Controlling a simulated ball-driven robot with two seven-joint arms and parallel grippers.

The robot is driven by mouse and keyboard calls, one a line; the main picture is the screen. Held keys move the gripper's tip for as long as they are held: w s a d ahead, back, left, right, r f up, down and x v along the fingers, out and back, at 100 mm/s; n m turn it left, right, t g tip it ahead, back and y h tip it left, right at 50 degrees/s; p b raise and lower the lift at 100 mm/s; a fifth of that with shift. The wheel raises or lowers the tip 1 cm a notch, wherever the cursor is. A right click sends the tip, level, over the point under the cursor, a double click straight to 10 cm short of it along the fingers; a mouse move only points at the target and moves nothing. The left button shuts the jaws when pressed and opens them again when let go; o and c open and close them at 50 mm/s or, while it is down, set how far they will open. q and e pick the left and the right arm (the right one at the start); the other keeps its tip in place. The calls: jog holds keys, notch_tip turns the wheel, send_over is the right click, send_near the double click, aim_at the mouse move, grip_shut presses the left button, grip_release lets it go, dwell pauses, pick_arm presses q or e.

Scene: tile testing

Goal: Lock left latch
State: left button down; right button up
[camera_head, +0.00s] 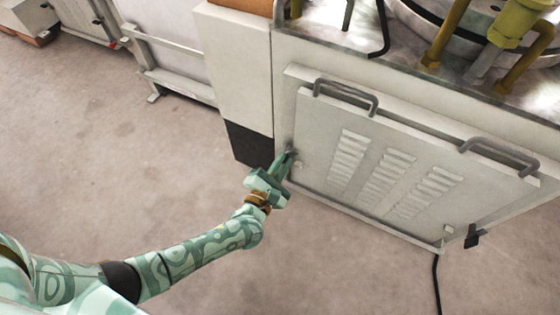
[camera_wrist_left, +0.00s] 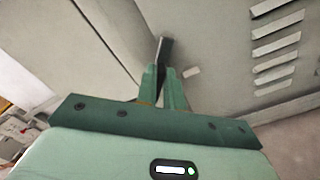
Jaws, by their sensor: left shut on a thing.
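The left latch (camera_wrist_left: 164,47) is a small dark lever at the left edge of the vented panel. It stands up between my left fingertips in the left wrist view. My left gripper (camera_head: 285,160) is at the lower left of the panel in the head view, and it also shows in the left wrist view (camera_wrist_left: 165,85). It is shut on the latch, and its fingers hide the lower part. The light grey panel (camera_head: 312,150) has rows of louvres and two dark handles (camera_head: 347,92) (camera_head: 498,155) along its top. My right gripper is not in view.
A dark latch (camera_head: 473,237) sits at the panel's lower right, with a black cable (camera_head: 436,285) below it. A white cabinet with a black base (camera_head: 249,145) stands just left of my gripper. Yellow-green pipework (camera_head: 450,30) is above. The floor (camera_head: 150,170) around my left arm is clear.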

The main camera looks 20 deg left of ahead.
pick_arm(q)
jog(key=shift+s+d+f+m+p, duration=0.1)
jog(key=shift+f+m, duration=0.15)
jog(key=shift+m, duration=1.4)
jog(key=shift+w+d+f+m+p, duration=0.1)
jog(key=shift+d+f+m+p, duration=0.1)
jog(key=shift+m, duration=1.4)
jog(key=shift+s+d+f+m+p, duration=0.1)
jog(key=shift+f+m, duration=0.15)
jog(key=shift+m, duration=1.4)
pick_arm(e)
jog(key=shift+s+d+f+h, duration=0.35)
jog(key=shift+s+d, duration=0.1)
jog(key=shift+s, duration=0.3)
pick_arm(q)
jog(key=c, duration=1.5)
grip_release()
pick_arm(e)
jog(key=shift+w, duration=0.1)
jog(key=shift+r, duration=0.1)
